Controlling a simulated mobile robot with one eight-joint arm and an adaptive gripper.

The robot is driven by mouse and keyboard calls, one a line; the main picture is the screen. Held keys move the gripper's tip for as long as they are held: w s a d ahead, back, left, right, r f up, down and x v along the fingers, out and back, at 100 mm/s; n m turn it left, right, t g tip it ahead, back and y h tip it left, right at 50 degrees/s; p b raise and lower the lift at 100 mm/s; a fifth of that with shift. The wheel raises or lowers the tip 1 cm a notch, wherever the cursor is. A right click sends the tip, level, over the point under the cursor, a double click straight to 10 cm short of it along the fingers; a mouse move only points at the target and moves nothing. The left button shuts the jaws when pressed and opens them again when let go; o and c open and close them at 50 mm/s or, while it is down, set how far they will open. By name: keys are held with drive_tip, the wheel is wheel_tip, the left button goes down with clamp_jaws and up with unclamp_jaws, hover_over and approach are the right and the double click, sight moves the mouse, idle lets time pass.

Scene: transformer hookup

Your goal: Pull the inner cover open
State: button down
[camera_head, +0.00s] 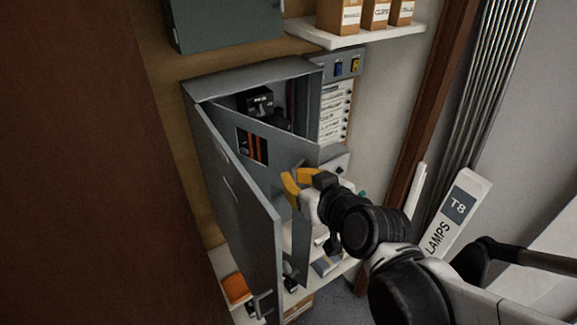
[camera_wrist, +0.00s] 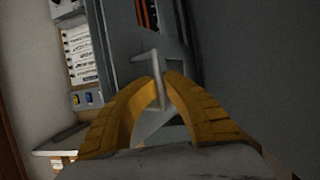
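The grey inner cover (camera_head: 283,147) is inside the metal cabinet (camera_head: 250,79). It has a window showing orange-striped parts and stands swung out at an angle, its free edge toward the right. Its handle (camera_wrist: 157,78) is a pale bent bar in the wrist view. My gripper (camera_head: 303,180) has yellow fingers and is at the cover's free side. In the wrist view my gripper (camera_wrist: 161,80) has its fingertips close on both sides of the handle's stem. The cover's lower part is partly hidden behind the outer door and my gripper.
A labelled switch panel (camera_head: 335,112) is to the right. A shelf (camera_head: 352,36) with boxes is above. A lamps carton (camera_head: 457,212) stands at the right.

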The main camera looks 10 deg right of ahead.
drive_tip(key=shift+s+f, duration=0.1)
drive_tip(key=c, duration=1.5)
unclamp_jaws()
drive_tip(key=shift+s, duration=0.1)
drive_tip(key=v, duration=0.7)
drive_tip(key=shift+s+d+r, duration=0.2)
drive_tip(key=shift+s, duration=0.05)
drive_tip(key=shift+a, duration=0.2)
